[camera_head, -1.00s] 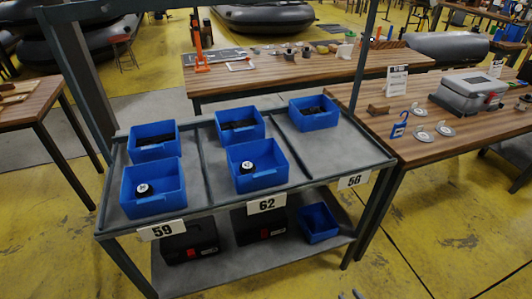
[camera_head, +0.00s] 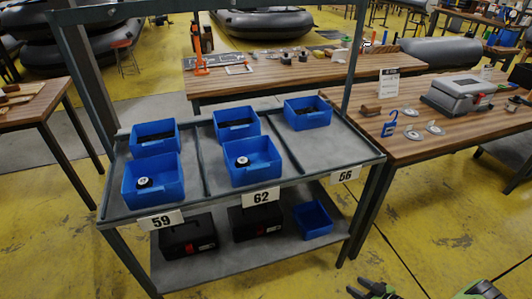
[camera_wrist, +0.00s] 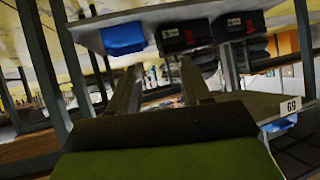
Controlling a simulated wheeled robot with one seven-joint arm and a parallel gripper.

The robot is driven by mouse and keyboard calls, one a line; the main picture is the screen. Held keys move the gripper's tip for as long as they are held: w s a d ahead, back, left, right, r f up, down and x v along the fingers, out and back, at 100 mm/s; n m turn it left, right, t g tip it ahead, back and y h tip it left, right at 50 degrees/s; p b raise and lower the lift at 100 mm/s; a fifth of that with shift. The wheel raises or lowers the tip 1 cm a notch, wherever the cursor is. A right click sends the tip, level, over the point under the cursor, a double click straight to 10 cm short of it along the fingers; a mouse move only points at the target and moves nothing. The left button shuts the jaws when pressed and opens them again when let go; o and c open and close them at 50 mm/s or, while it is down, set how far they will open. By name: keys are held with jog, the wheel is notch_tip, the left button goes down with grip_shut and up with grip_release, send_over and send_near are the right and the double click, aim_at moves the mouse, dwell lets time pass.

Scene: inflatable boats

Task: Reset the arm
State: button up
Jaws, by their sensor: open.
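My gripper (camera_wrist: 158,80) shows in the wrist view as two grey fingers held apart in front of a dark plate and a green body. Nothing is between the fingers. Beyond them the shelf rack appears turned over, with a blue bin (camera_wrist: 122,38) and a black case (camera_wrist: 183,32). In the head view, green and black parts of my arm show at the bottom right edge, cut off by the frame. They are clear of the rack.
The rack's top shelf (camera_head: 300,150) holds several blue bins (camera_head: 153,182), two with a small round black item. Black cases (camera_head: 188,236) and a blue bin (camera_head: 312,220) stand below. A wooden workbench (camera_head: 450,150) is at the right; yellow floor (camera_head: 440,220) in front is open.

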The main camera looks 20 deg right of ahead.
jog(key=w+a+r+n+g+y, duration=0.15)
jog(key=w+r+g, duration=0.45)
jog(key=r, duration=0.8)
jog(key=w+a+r+g+h, duration=0.1)
jog(key=w+a+r, duration=0.1)
jog(key=a+r, duration=0.4)
jog(key=w+a+r+h, duration=0.1)
jog(key=w+a+r, duration=0.15)
jog(key=r, duration=0.55)
jog(key=s+a+r+h, duration=0.2)
jog(key=s+a+r, duration=0.4)
jog(key=a+r, duration=0.5)
jog(key=s+a+r+m+t+h, duration=0.1)
jog(key=s+a+r+m, duration=0.15)
jog(key=s, duration=0.35)
jog(key=s+a+r+m+t, duration=0.1)
jog(key=s+a+r+m, duration=0.15)
jog(key=s, duration=0.45)
notch_tip(320, 180, up, 14)
jog(key=p, duration=1.3)
jog(key=shift+w+a+r+n+g+p, duration=0.15)
jog(key=shift+w+a+n+g+p, duration=0.1)
jog(key=shift+n+g+p, duration=0.15)
